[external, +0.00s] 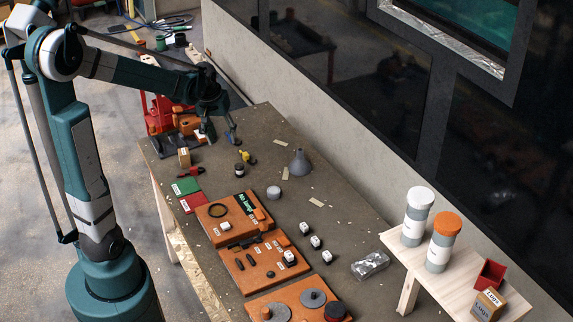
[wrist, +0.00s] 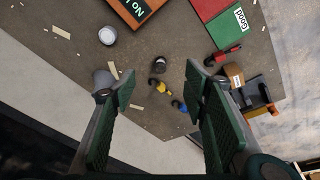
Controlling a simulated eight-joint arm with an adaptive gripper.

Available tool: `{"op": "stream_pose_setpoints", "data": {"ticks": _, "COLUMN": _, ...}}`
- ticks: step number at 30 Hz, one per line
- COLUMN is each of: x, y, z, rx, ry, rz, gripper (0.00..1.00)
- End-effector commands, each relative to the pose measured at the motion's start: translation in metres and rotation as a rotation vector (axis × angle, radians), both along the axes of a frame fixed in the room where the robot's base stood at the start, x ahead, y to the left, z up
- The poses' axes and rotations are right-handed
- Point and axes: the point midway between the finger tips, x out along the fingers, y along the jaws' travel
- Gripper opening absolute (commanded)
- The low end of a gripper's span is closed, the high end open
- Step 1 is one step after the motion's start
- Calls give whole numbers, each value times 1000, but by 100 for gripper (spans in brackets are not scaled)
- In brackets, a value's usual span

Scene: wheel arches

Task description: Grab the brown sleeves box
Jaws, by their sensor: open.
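A small brown box (external: 184,157) with a white label stands at the far left part of the workbench in the external view; the label is too small to read. It also shows in the wrist view (wrist: 234,73), right of centre, partly hidden by my right finger. My gripper (external: 217,132) is open and empty above the far end of the bench, to the right of the brown box. In the wrist view my gripper (wrist: 158,78) shows its green finger pads wide apart, with the box outside the gap.
Red and orange equipment (external: 162,113) stands behind the brown box. Yellow (external: 246,156) and dark small items lie near my gripper, and a grey cone (external: 299,163) stands right. Green and red mats (external: 186,186) and orange boards (external: 266,262) lie nearer. Another brown box (external: 488,304) reads "Lugs".

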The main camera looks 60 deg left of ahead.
Motion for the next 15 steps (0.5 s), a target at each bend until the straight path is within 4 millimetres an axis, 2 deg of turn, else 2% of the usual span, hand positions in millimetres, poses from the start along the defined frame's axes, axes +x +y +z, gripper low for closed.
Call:
{"op": "stream_pose_setpoints", "data": {"ticks": 1, "x": 0, "y": 14, "z": -5, "rx": -7, "ry": 7, "rz": 25, "gripper": 44}}
{"op": "stream_pose_setpoints", "data": {"ticks": 15, "x": -16, "y": 123, "z": -61, "rx": -76, "ry": 75, "rz": 240, "gripper": 44}}
